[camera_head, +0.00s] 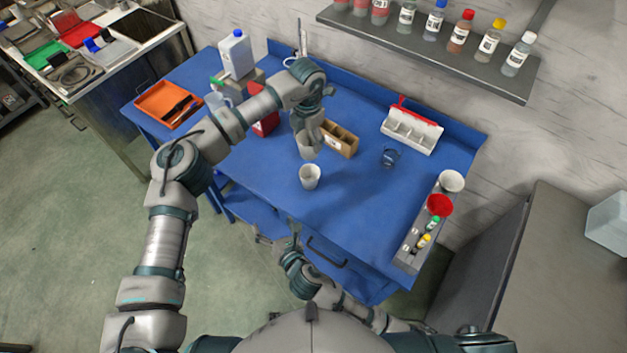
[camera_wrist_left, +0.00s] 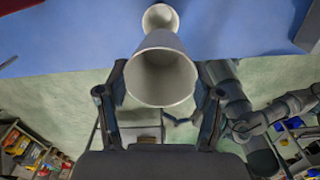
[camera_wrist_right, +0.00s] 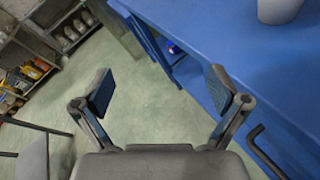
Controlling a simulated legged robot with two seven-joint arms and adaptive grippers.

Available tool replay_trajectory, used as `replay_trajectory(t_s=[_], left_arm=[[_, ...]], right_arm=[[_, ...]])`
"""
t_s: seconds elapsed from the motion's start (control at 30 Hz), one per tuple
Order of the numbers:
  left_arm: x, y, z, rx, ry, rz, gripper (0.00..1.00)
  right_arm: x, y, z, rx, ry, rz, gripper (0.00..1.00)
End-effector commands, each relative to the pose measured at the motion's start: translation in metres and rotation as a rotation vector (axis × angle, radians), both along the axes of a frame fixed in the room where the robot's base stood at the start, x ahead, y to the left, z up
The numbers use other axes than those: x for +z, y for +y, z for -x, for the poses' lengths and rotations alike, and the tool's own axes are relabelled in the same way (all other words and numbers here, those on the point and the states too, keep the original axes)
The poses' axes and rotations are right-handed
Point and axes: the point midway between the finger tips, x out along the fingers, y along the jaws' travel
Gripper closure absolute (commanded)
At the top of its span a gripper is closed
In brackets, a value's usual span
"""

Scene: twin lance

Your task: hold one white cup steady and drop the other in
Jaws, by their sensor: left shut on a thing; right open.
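My left gripper (camera_head: 308,138) is shut on a white cup (camera_head: 305,151) and holds it above the blue table; this held cup (camera_wrist_left: 162,76) shows its open mouth between the fingers in the left wrist view. The other white cup (camera_head: 310,178) stands upright on the table, just in front of the held cup. It also shows beyond the held cup in the left wrist view (camera_wrist_left: 160,17) and at the top edge of the right wrist view (camera_wrist_right: 279,9). My right gripper (camera_wrist_right: 158,92) is open and empty, low beside the table's front edge; its fingers (camera_head: 280,240) are small in the head view.
A cardboard divider box (camera_head: 341,140) stands close beside the left gripper. A grey tray with tubes (camera_head: 411,250) lines the right edge. The table (camera_head: 345,215) is clear around the standing cup.

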Motion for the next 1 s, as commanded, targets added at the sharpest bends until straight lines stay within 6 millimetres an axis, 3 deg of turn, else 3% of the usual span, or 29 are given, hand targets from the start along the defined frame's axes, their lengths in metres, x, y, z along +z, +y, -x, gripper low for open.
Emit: replay_trajectory(t_s=[0.03, 0.2, 0.4, 0.57, 0.93, 1.0], left_arm=[[0.000, 0.000, 0.000, 0.000, 0.000, 0.000, 0.58], [0.000, 0.000, 0.000, 0.000, 0.000, 0.000, 0.58], [0.000, 0.000, 0.000, 0.000, 0.000, 0.000, 0.58], [0.000, 0.000, 0.001, 0.000, 0.000, 0.000, 0.58], [0.000, 0.000, 0.000, 0.000, 0.000, 0.000, 0.58], [0.000, 0.000, 0.000, 0.000, 0.000, 0.000, 0.58]], right_arm=[[0.016, -0.015, -0.020, -0.044, -0.076, 0.026, 0.03], [0.042, -0.073, -0.077, -0.185, -0.270, 0.158, 0.03], [0.055, -0.112, -0.105, -0.269, -0.373, 0.259, 0.03], [0.046, -0.119, -0.109, -0.284, -0.388, 0.279, 0.03], [-0.029, -0.118, -0.109, -0.277, -0.385, 0.282, 0.03], [-0.023, -0.115, -0.129, -0.282, -0.391, 0.275, 0.03]])
